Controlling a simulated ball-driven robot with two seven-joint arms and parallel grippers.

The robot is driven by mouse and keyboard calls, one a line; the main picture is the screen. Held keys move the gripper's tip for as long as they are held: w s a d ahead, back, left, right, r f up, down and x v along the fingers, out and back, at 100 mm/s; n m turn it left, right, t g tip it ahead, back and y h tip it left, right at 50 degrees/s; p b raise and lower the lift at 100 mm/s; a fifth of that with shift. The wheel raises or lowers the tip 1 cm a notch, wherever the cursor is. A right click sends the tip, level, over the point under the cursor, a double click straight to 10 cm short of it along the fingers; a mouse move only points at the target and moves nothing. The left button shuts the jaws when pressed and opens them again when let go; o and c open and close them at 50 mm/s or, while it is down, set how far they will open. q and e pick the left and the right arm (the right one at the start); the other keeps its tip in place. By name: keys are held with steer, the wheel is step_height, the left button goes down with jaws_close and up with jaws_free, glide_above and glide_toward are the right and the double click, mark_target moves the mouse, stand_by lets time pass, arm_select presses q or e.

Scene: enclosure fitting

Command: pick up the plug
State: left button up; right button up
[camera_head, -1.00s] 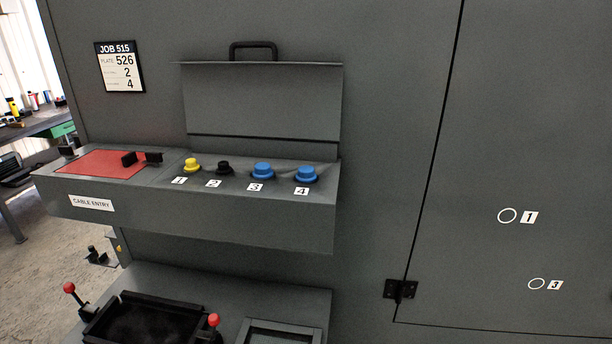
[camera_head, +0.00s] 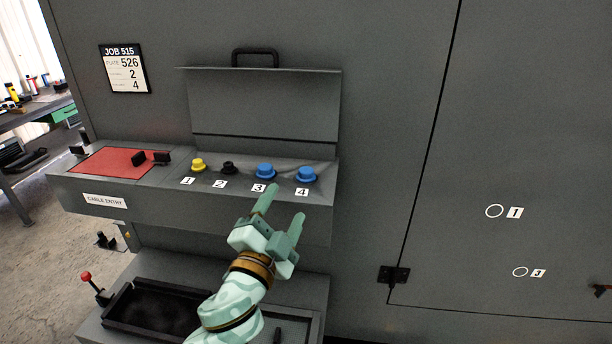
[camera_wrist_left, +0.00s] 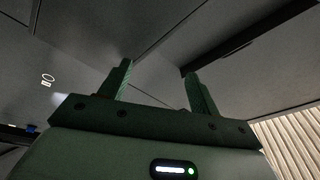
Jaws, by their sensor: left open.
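Several plugs stand in a row on the grey shelf, above number labels: a yellow plug (camera_head: 198,165) at 1, a black plug (camera_head: 228,168) at 2, a blue plug (camera_head: 265,171) at 3 and another blue plug (camera_head: 306,174) at 4. My left gripper (camera_head: 284,203) is open and empty, in front of the shelf and just below labels 3 and 4 in the head view. Its two green fingers point up toward the blue plugs and touch none. In the left wrist view the open fingers (camera_wrist_left: 158,80) show with nothing between them. My right gripper is not in view.
A raised lid (camera_head: 265,105) with a handle stands behind the plugs. A red mat (camera_head: 105,162) with black blocks lies left on the shelf. Below are a black tray (camera_head: 150,308) and a red-knobbed lever (camera_head: 87,277). A job card (camera_head: 125,70) hangs on the wall.

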arm_select(q)
steer(key=s+d+r+m+g+h, duration=0.1)
steer(key=d+r+m+h, duration=0.6)
steer(key=d+r+h, duration=0.1)
steer(key=s+d+r+m+g+h, duration=0.2)
steer(key=d+m+g+h, duration=0.1)
steer(key=d+m+g, duration=0.4)
steer(key=s+d+r+m+g+h, duration=0.3)
steer(key=d+m+g+h, duration=0.1)
steer(key=m+g, duration=0.4)
steer(key=m+t+y, duration=0.1)
steer(key=m+y, duration=0.3)
steer(key=y, duration=1.6)
glide_toward(305, 171)
steer(key=x, duration=0.3)
steer(key=shift+d+p, duration=0.15)
steer(key=shift+p, duration=0.25)
steer(key=p+x, duration=0.1)
steer(key=x, duration=0.4)
steer(key=shift+w+f, duration=0.2)
steer(key=shift+f, duration=0.2)
steer(key=c, duration=1.2)
